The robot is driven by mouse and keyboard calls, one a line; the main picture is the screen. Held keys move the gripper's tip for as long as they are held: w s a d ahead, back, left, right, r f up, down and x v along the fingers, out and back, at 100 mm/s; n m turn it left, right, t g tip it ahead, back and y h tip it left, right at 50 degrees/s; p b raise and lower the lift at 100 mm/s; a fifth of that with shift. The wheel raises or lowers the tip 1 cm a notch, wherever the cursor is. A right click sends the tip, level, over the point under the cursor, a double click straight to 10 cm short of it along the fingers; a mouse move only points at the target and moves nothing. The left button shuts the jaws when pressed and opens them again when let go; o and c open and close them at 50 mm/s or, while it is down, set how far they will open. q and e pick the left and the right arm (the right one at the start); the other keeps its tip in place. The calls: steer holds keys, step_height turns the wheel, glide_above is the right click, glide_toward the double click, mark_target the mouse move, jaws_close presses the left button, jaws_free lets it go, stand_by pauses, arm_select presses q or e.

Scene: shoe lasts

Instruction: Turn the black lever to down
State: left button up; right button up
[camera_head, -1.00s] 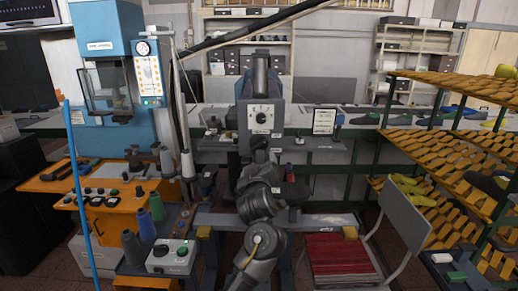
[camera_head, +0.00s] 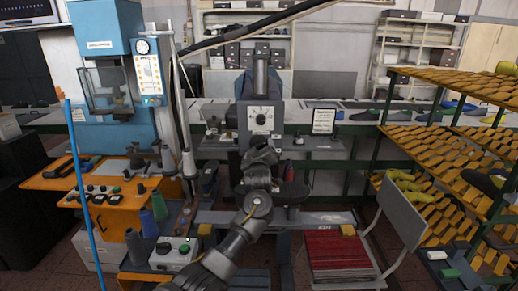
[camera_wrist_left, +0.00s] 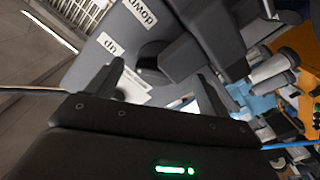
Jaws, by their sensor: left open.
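My left gripper (camera_head: 262,152) is raised in front of the grey machine (camera_head: 261,118), just below its white dial plate. In the left wrist view the gripper (camera_wrist_left: 160,95) is open, its two dark fingers apart and nothing seen held between them. A grey panel ahead carries a "down" label (camera_wrist_left: 140,18) and an "up" label (camera_wrist_left: 110,43). A dark rounded part (camera_wrist_left: 152,48), seemingly the black lever, sits between the labels, beyond the fingertips. I cannot tell its exact angle or whether a finger touches it. In the head view the lever is hidden behind my arm and gripper.
An orange bench (camera_head: 110,205) with a blue press (camera_head: 108,55) stands left. A chair with a red seat (camera_head: 335,250) is right of my arm. Orange racks (camera_head: 440,150) fill the right side. A blue pole (camera_head: 82,195) stands at left.

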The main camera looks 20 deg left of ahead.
arm_select(q)
steer(key=shift+w, duration=0.15)
steer(key=shift+c, duration=0.3)
steer(key=c, duration=0.9)
steer(key=shift+c, duration=0.2)
